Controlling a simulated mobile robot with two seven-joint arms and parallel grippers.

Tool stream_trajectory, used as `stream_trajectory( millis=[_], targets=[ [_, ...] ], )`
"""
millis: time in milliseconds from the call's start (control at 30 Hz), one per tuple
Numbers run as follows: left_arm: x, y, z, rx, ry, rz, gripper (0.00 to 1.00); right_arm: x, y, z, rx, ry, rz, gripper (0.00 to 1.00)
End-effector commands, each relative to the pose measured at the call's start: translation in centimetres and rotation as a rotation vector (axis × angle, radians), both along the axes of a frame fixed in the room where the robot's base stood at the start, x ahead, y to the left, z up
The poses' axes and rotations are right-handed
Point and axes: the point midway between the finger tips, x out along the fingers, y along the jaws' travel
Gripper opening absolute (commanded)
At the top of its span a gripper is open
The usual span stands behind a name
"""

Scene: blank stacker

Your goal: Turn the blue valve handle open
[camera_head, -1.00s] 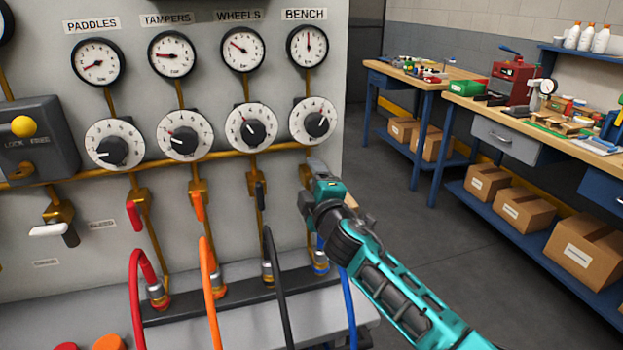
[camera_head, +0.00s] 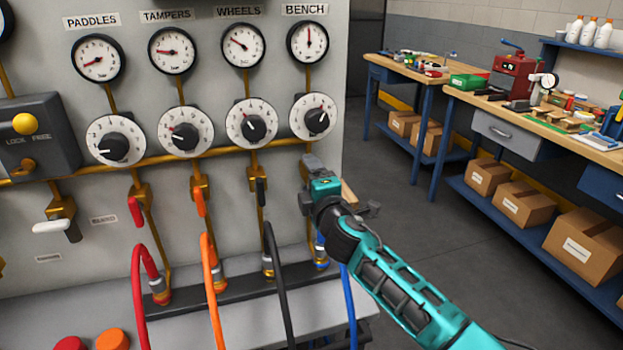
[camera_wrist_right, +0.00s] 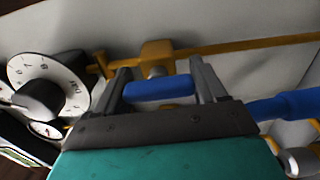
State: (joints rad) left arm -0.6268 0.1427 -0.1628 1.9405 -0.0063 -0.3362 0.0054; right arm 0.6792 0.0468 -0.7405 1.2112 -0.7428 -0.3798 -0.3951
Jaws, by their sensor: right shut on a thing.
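The blue valve handle (camera_wrist_right: 158,89) sits between the two fingers of my right gripper (camera_wrist_right: 165,82) in the right wrist view, and the fingers are shut on it. Behind it is the brass valve body (camera_wrist_right: 157,58) on the yellow pipe. In the head view my right gripper (camera_head: 312,165) is at the rightmost valve, below the BENCH gauge (camera_head: 308,43) and its dial knob (camera_head: 313,118). The gripper hides the blue handle there. My left gripper is not in view.
Red (camera_head: 135,212), orange (camera_head: 199,202) and black (camera_head: 260,192) handles hang down on the valves to the left. Hoses loop below, including a blue hose (camera_head: 349,305) under my right arm. Workbenches (camera_head: 468,92) stand at the right, with open floor before them.

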Motion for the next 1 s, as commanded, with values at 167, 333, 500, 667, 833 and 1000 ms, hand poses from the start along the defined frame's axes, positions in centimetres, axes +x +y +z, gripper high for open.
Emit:
stream_trajectory(
  millis=[167, 333, 500, 667, 833, 1000],
  targets=[
    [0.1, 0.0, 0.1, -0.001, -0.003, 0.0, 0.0, 0.0, 0.0, -0.1, -0.004, 0.0, 0.0, 0.84],
    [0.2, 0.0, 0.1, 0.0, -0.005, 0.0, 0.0, 0.0, 0.0, 0.0, -0.002, 0.0, 0.0, 0.92],
    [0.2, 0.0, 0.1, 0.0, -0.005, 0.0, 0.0, -0.1, 0.0, 0.0, -0.001, 0.0, 0.0, 0.92],
    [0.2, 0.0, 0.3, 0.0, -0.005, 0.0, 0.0, -0.9, -0.4, 0.0, -0.002, -0.002, 0.0, 0.92],
    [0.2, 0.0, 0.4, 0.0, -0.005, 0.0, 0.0, -3.1, -1.1, -0.1, -0.001, 0.0, 0.0, 0.92],
    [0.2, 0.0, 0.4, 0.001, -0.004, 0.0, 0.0, -5.9, -1.9, -0.1, -0.001, 0.001, 0.001, 0.92]
  ],
)
